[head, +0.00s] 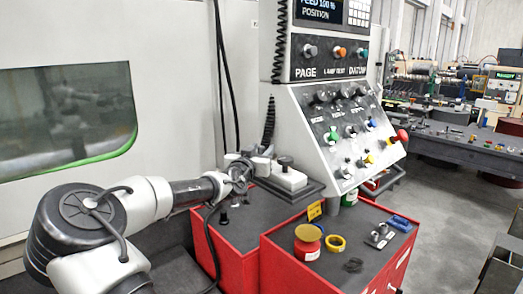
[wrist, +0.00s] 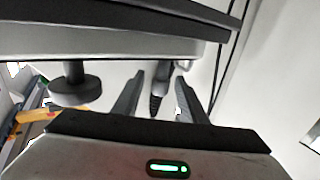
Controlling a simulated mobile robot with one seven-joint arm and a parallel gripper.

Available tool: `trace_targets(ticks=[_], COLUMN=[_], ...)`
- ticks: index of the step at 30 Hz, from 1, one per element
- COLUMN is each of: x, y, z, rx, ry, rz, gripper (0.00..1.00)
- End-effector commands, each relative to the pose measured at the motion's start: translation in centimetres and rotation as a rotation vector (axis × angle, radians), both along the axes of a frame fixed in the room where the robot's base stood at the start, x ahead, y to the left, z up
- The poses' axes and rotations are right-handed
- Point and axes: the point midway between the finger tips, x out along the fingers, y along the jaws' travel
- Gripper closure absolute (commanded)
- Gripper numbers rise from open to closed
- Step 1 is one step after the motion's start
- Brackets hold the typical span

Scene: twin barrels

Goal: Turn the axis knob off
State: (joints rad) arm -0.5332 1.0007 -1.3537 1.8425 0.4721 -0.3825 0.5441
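The sloped control panel (head: 345,130) shows in the head view, right of centre. It carries a row of dark rotary knobs (head: 345,92) above coloured buttons and switches. The small labels are too blurred to tell which knob is the axis knob. My gripper (head: 243,170) is left of and below the panel, near a white block, apart from the knobs. In the wrist view my gripper (wrist: 156,95) has its two dark fingers apart. A dark ribbed piece (wrist: 156,104) shows between them, apparently beyond; I cannot tell its distance. A dark round part (wrist: 75,85) is left of the fingers.
Black coiled cable (head: 269,122) hangs left of the panel. The white block (head: 281,177) sits on a dark-topped red cabinet (head: 240,220). A red mushroom button (head: 402,136) protrudes at the panel's right.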

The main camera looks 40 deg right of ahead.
Motion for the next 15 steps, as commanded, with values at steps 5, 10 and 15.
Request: trace_targets(ticks=[5,10,15], x=[0.00,-0.01,-0.14], y=[0.04,0.04,-0.13], z=[0.00,0.01,-0.08], rx=[0.000,0.000,0.003], ry=[0.000,0.000,-0.001], rz=[0.000,0.000,0.006], gripper=[0.71,1.00,1.00])
